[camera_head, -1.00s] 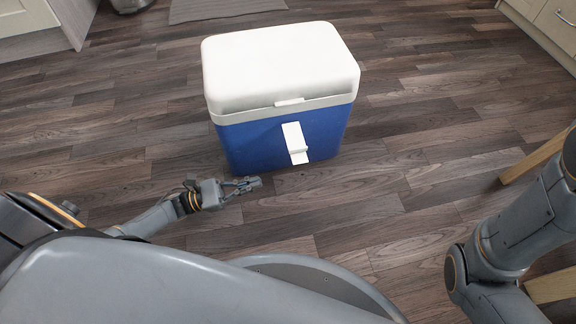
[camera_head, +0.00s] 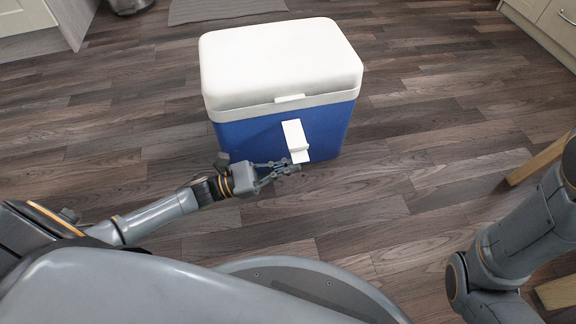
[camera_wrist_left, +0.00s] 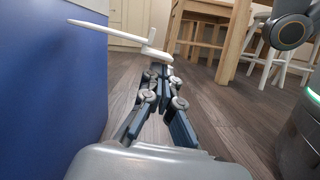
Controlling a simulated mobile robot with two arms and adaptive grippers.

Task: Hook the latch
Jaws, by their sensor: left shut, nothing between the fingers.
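A blue cool box (camera_head: 255,136) with a white lid (camera_head: 280,62) stands on the floor, lid down. Its white latch (camera_head: 295,136) hangs from the front, below a small catch on the lid rim (camera_head: 290,98). In the left wrist view the latch (camera_wrist_left: 118,37) sticks out from the blue wall (camera_wrist_left: 48,85), swung away from it. My left gripper (camera_head: 292,169) is shut and empty, at the latch's lower end. In the left wrist view its fingertips (camera_wrist_left: 157,72) are just below the latch's end; I cannot tell if they touch. My right gripper is not in view.
Wooden stool legs (camera_head: 541,158) stand at the right, also visible in the left wrist view (camera_wrist_left: 233,40). A grey mat (camera_head: 225,8) and cabinets (camera_head: 545,22) lie behind. The wooden floor (camera_head: 400,130) right of the box is clear.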

